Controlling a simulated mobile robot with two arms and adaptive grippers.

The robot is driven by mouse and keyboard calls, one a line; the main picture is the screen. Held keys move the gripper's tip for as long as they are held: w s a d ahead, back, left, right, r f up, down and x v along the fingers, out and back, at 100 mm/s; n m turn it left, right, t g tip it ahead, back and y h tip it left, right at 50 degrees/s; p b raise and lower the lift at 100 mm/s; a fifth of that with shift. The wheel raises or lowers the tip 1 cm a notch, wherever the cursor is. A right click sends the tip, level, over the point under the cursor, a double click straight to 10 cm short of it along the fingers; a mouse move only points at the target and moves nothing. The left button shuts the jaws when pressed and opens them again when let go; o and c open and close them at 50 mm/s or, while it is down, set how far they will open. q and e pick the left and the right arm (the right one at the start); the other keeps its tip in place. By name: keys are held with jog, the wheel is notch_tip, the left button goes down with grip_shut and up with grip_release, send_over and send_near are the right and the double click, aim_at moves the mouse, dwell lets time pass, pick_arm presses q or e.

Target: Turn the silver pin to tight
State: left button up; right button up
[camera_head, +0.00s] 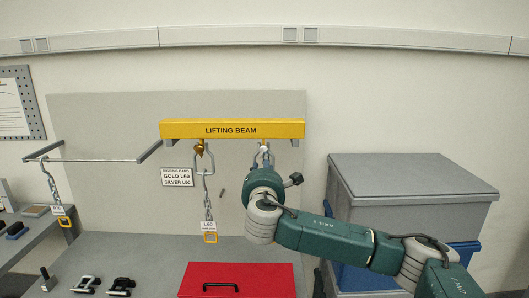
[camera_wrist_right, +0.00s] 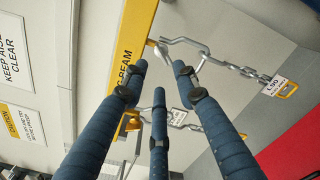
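The yellow lifting beam (camera_head: 232,129) hangs in front of a grey panel. The silver pin (camera_head: 264,149) is at a shackle under the beam's right part; my right arm hides what lies below it. In the right wrist view the silver pin (camera_wrist_right: 162,51) and its shackle (camera_wrist_right: 190,42) are just beyond the fingertips. My right gripper (camera_wrist_right: 160,76) has three blue fingers, spread apart with nothing seen between the tips. Contact with the pin cannot be told. The gold pin (camera_head: 199,148) sits at the left shackle, with a chain and L60 tag (camera_head: 208,226) below. My left gripper is out of view.
A rail with another hanging chain (camera_head: 52,190) is at left. A large grey-lidded box (camera_head: 410,178) stands at right behind my arm.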

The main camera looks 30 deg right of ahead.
aim_at(264, 148)
jog(key=p+x, duration=0.1)
jog(key=x, duration=0.2)
jog(key=p+x, duration=0.2)
jog(key=x, duration=0.1)
jog(key=p+x, duration=0.1)
jog(key=x, duration=0.2)
jog(key=shift+w+d+r, duration=0.25)
jog(key=shift+w+r, duration=0.05)
jog(key=shift+w+d+f+p, duration=0.15)
jog(key=shift+w+d+p, duration=0.15)
jog(key=shift+w, duration=0.25)
jog(key=shift+c, duration=0.5)
grip_shut()
